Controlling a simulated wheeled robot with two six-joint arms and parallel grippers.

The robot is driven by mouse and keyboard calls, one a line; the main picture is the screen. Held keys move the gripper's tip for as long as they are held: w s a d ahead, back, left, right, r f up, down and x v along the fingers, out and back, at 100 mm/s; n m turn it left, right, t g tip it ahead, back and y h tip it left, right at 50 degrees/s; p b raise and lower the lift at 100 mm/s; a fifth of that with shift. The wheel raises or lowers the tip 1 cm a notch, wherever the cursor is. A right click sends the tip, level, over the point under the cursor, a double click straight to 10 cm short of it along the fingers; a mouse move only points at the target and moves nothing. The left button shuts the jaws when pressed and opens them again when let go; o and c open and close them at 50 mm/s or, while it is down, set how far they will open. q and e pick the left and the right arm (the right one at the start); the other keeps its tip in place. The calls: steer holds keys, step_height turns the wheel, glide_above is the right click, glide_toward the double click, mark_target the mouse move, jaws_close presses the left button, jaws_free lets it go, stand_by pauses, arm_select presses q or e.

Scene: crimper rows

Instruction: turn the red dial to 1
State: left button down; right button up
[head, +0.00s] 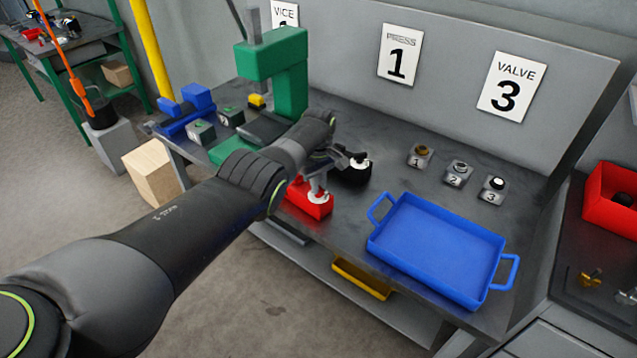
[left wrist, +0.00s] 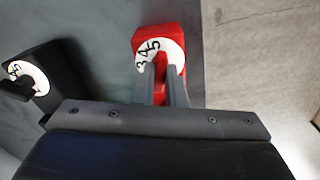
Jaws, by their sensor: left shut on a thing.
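The red dial is a red block (head: 307,201) with a white numbered disc near the front edge of the grey workbench. In the left wrist view the red block (left wrist: 155,32) carries the white disc (left wrist: 176,50), where 3, 4 and 5 can be read; the rest is hidden by my fingers. My left gripper (head: 318,188) comes down over it from above, and its fingers (left wrist: 168,82) are shut on the red knob in the middle of the disc. I cannot tell the exact setting. My right gripper is not in view.
A black dial block (head: 350,175) with a white disc stands close beside, right of the red one. A blue tray (head: 436,248) lies to the right. Numbered small knobs (head: 458,172) sit behind it. A green press (head: 290,75) and blue vice (head: 186,112) stand at left.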

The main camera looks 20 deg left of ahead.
arm_select(q)
steer(key=shift+n, duration=0.3)
stand_by(0.4)
steer(key=c, duration=1.5)
jaws_free()
steer(key=shift+r, duration=0.15)
steer(key=shift+r+p, duration=0.25)
steer(key=shift+p, duration=0.05)
step_height(320, 180, up, 5)
steer(key=shift+f+p, duration=0.1)
steer(key=shift+p, duration=0.85)
step_height(320, 180, up, 12)
steer(key=b, duration=0.2)
steer(key=shift+b, duration=0.35)
steer(key=shift+a+f, duration=0.1)
steer(key=shift+f, duration=0.05)
